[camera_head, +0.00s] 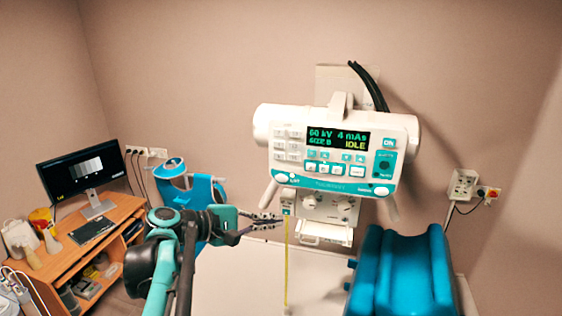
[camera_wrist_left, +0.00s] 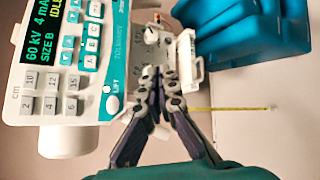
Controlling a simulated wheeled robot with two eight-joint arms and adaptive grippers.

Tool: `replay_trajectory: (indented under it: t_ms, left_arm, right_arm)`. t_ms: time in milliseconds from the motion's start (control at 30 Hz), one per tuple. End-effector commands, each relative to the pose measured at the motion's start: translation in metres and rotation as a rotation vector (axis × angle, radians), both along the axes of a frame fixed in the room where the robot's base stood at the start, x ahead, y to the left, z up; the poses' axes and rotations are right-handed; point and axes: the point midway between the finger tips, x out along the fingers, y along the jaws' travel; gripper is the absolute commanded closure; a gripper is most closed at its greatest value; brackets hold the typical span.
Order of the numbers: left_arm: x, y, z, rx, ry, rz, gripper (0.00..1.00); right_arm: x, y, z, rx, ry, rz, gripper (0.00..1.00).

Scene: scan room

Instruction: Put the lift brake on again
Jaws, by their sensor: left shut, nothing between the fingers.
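The white X-ray tube head with its teal control panel (camera_head: 330,150) hangs before the back wall; its display reads 60 kV, 4 mAs, SIZE B, IDLE. A round white knob marked LIFT (camera_head: 281,177) sits at the panel's lower left corner. It also shows in the left wrist view (camera_wrist_left: 112,103), left of the fingers. My left gripper (camera_head: 281,221) is shut and empty. Its fingertips (camera_wrist_left: 163,76) are below the LIFT knob in the head view, near the small tape box, apart from the knob. Whether the brake is on cannot be told. My right gripper is not in view.
A yellow tape (camera_head: 286,262) hangs below the head over a pale surface (camera_head: 240,285). A large blue padded item (camera_head: 405,275) stands at the right. A desk (camera_head: 100,236) with a monitor (camera_head: 84,170) is at the left. A blue apron-like item (camera_head: 200,192) stands behind my left arm.

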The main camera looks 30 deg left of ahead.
Motion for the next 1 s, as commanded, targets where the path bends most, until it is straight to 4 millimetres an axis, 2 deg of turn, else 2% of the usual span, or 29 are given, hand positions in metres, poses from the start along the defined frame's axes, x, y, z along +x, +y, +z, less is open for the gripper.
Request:
replay_trajectory:
  t_ms: [33, 100, 233, 667, 767, 1000]
  left_arm:
    - [0.001, 0.008, 0.018, -0.027, -0.009, 0.013, 1.0]
    - [0.001, 0.014, 0.029, -0.055, -0.021, 0.022, 1.0]
    - [0.002, 0.021, 0.039, -0.084, -0.032, 0.033, 1.0]
    - [0.004, 0.022, 0.039, -0.089, -0.033, 0.033, 1.0]
    - [0.01, 0.024, 0.039, -0.088, -0.033, 0.032, 1.0]
    - [0.041, 0.03, 0.038, -0.087, -0.034, 0.032, 1.0]
  right_arm:
    - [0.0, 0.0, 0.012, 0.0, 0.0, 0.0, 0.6]
    - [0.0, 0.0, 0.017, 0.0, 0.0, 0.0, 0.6]
    - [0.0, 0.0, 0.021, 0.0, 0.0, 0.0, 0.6]
    - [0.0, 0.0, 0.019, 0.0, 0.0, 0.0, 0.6]
    - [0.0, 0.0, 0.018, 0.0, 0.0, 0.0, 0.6]
    - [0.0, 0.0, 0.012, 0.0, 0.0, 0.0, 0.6]
